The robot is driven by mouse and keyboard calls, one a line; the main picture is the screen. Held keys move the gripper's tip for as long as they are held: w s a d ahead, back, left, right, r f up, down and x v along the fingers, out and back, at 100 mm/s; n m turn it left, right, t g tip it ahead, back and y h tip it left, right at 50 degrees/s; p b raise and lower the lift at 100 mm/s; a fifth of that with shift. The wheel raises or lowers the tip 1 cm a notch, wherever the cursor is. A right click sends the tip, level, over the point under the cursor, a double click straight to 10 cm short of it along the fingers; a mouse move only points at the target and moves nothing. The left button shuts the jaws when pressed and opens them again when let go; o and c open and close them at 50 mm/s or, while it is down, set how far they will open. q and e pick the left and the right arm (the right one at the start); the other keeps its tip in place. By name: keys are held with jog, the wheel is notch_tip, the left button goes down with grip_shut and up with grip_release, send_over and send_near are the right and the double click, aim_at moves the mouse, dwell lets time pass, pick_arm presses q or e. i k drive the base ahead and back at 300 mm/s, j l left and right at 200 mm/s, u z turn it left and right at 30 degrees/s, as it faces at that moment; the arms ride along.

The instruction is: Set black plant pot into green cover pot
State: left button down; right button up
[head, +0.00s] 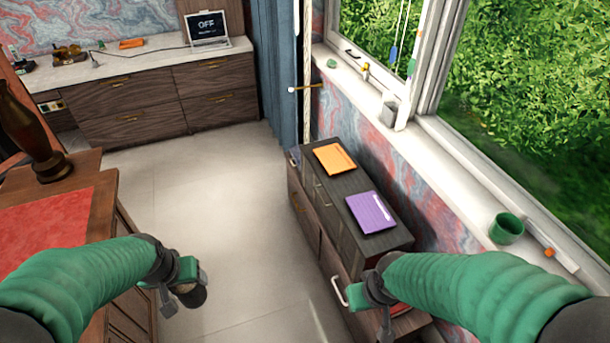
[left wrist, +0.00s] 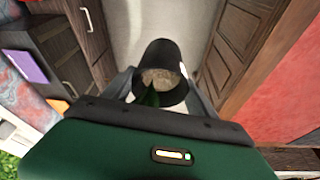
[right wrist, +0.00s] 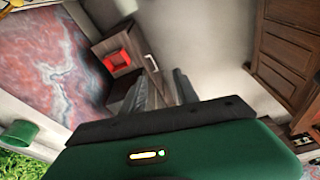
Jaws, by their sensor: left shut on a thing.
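The black plant pot (left wrist: 158,58) is between the fingers of my left gripper (head: 184,300), which is shut on it. Its open top faces the left wrist camera, showing pale brown contents and a dark green leaf. In the head view the pot (head: 194,297) is mostly hidden by the gripper, above the floor beside the desk. The green cover pot (head: 507,229) stands upright on the windowsill at the right; it also shows at the left edge of the right wrist view (right wrist: 20,133). My right gripper (head: 384,318) is empty, its fingers apart, left of and below the sill.
A dark cabinet (head: 341,210) with an orange and a purple item on top stands below the sill. The windowsill (head: 455,185) also holds a grey cup (head: 389,113) and small items. A desk (head: 75,178) with a red leather top is at left. The floor between is clear.

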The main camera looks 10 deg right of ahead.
aim_at(501, 234)
jog(key=i+l+z, duration=0.1)
jog(key=z, duration=0.4)
jog(key=i+z, duration=0.1)
jog(key=z, duration=0.35)
jog(key=i+z, duration=0.1)
jog(key=z, duration=0.4)
jog(key=i+z, duration=0.1)
jog(key=z, duration=0.35)
jog(key=i+z, duration=0.1)
jog(key=z, duration=0.4)
jog(key=i+j+z, duration=0.2)
jog(key=k+j, duration=0.05)
